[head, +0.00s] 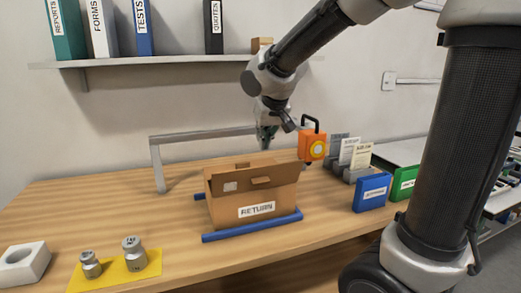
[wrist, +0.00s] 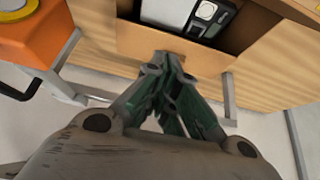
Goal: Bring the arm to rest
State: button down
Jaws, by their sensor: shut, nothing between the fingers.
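My gripper (head: 266,138) hangs above and behind the cardboard box, in front of the wall. In the wrist view its green-grey fingers (wrist: 170,70) are shut together with nothing between them. My arm reaches in from the upper right and bends down at the wrist. The open cardboard box (head: 228,207), labelled RETURN, stands on blue rails below the gripper. In the wrist view a dark and white flat item (wrist: 187,12) lies inside the box.
An orange block with a yellow disc (head: 312,145) is close right of the gripper. A grey metal frame (head: 200,136) stands behind the box. Blue (head: 371,193) and green (head: 404,183) boxes are right. Two metal weights (head: 134,254) sit on a yellow mat (head: 111,282). A shelf (head: 150,60) holds binders.

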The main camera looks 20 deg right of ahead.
jog(key=v, duration=0.5)
jog(key=shift+n+g, duration=0.9)
jog(key=s+f, duration=0.1)
jog(key=s, duration=0.1)
jog(key=s+d+f, duration=0.1)
jog(key=s+f, duration=0.1)
jog(key=shift+s+d+f, duration=0.1)
jog(key=shift+s+f, duration=0.1)
jog(key=s+d+f+m, duration=0.1)
jog(key=s+d, duration=0.3)
jog(key=s, duration=0.5)
jog(key=s+d, duration=0.5)
jog(key=s, duration=0.5)
jog(key=shift+f+m, duration=0.4)
